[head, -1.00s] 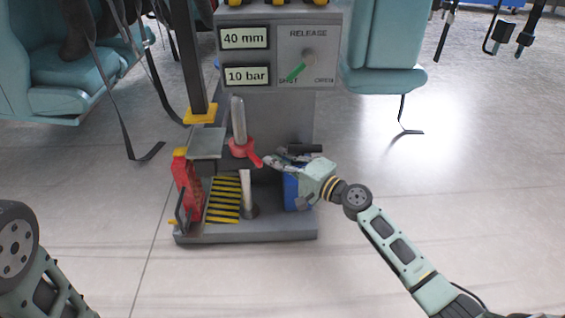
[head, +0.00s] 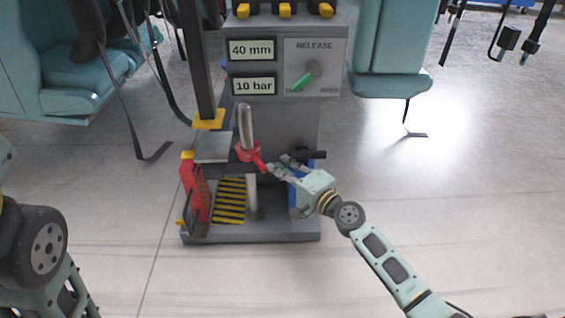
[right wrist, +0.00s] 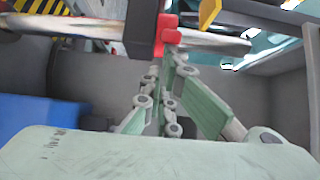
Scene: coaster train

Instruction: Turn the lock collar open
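The red lock collar (head: 247,152) sits around the grey upright rod (head: 246,126) of the machine, its red handle (head: 260,165) pointing right and toward me. My right gripper (head: 277,163) is just right of the handle's end, its two fingers apart in the head view. In the right wrist view the red handle (right wrist: 171,36) shows at the tips of my right gripper (right wrist: 166,68). Whether they touch is unclear. My left gripper is outside the head view; only part of my left arm shows at the left edge.
The machine's panel reads 40 mm (head: 251,49) and 10 bar (head: 253,86); the green release pointer (head: 302,82) points down-left. A red lever part (head: 195,190) stands left of striped plate (head: 230,200). Teal seats (head: 390,80) flank the machine. The floor in front is clear.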

